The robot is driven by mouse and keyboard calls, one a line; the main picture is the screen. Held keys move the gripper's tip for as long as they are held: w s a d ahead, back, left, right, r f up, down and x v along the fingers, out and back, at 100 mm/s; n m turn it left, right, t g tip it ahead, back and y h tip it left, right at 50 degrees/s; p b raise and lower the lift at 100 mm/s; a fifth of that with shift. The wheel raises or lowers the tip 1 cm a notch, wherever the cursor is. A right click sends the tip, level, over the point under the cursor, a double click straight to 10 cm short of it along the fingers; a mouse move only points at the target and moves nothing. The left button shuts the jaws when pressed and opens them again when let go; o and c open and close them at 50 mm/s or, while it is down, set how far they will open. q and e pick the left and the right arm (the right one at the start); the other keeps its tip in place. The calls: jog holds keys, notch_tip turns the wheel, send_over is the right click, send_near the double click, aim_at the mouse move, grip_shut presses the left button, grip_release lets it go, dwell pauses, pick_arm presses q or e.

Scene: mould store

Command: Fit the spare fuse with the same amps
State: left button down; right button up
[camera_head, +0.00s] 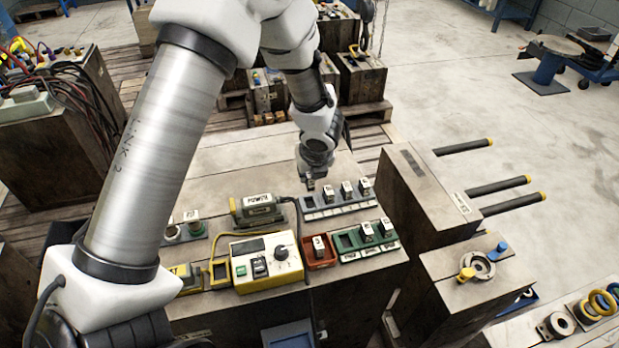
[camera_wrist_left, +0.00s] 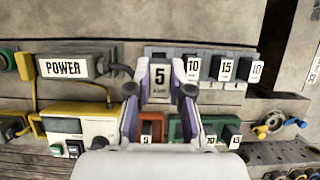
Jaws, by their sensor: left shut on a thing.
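My left gripper (camera_head: 311,181) is shut on a fuse marked 5 AMP (camera_wrist_left: 160,80), at the left end of the grey rack (camera_head: 340,210). The fuse appears upright; I cannot tell if its lower end is clear of the rack. To its right in that rack stand fuses marked 10 (camera_wrist_left: 193,68), 15 (camera_wrist_left: 226,69) and 10 (camera_wrist_left: 256,71). In front, the red holder (camera_head: 322,264) holds one fuse (camera_head: 319,246), partly hidden by my fingers in the wrist view. The green rack (camera_head: 350,256) holds two fuses (camera_head: 376,230) at its right; its left socket looks empty. My right gripper is not in view.
A cream and yellow tester (camera_head: 267,262) with a knob stands left of the red holder. The POWER box (camera_head: 258,210) with its cable sits behind it. A wooden block (camera_head: 420,190) rises right of the racks. The worktop behind the grey rack is clear.

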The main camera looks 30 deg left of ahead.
aim_at(310, 190)
pick_arm(q)
jog(key=shift+f+b, duration=2.55)
jog(key=shift+f, duration=0.2)
jog(key=shift+f, duration=0.15)
jog(key=shift+f+b, duration=0.35)
jog(key=shift+b, duration=0.15)
jog(key=shift+f+b, duration=0.4)
jog(key=c, duration=1)
grip_release()
